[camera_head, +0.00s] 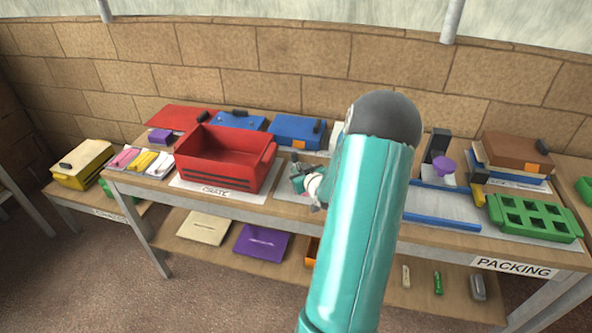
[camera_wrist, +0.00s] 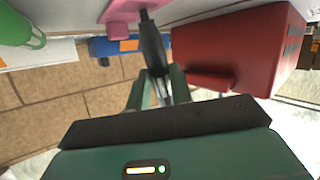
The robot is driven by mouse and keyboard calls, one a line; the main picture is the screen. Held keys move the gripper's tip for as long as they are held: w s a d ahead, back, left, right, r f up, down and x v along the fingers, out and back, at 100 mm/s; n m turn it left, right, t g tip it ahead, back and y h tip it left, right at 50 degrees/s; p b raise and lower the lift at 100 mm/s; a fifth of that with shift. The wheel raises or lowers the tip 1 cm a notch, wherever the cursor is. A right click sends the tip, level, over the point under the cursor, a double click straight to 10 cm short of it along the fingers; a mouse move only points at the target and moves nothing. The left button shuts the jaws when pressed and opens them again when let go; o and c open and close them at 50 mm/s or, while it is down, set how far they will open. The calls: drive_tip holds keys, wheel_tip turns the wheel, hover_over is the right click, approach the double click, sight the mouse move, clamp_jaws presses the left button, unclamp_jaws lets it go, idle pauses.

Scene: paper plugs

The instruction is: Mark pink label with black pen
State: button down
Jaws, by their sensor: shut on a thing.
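My gripper (camera_wrist: 158,88) is shut on a black pen (camera_wrist: 152,45) in the wrist view. The pen's tip end points at a pink piece (camera_wrist: 122,30) at the top of that view; it overlaps its edge, and I cannot tell whether they touch. I cannot tell for sure that this pink piece is the label. In the head view my gripper (camera_head: 300,182) is small, right of the red crate and partly hidden by my arm. Another pink item (camera_head: 125,157) lies at the left of the table in the head view.
The red crate (camera_head: 222,158) stands close beside my gripper and also shows in the wrist view (camera_wrist: 240,50). Blue boxes (camera_head: 297,131) stand behind. A green rack (camera_head: 535,218) and a blue-edged tray (camera_head: 440,222) are on the right. Yellow and white items lie left of the crate.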

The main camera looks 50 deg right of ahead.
sight(295, 155)
drive_tip(key=shift+s+d, duration=0.25)
drive_tip(key=shift+s, duration=0.35)
drive_tip(key=shift+s+d, duration=0.2)
drive_tip(key=shift+s, duration=0.35)
drive_tip(key=shift+w+a, duration=0.25)
drive_tip(key=shift+w, duration=0.35)
drive_tip(key=shift+w+a, duration=0.25)
drive_tip(key=shift+w, duration=0.4)
drive_tip(key=shift+w+a, duration=0.25)
drive_tip(key=shift+w, duration=0.35)
drive_tip(key=shift+r, duration=0.15)
drive_tip(key=shift+r, duration=2.9)
drive_tip(key=shift+r, duration=1.5)
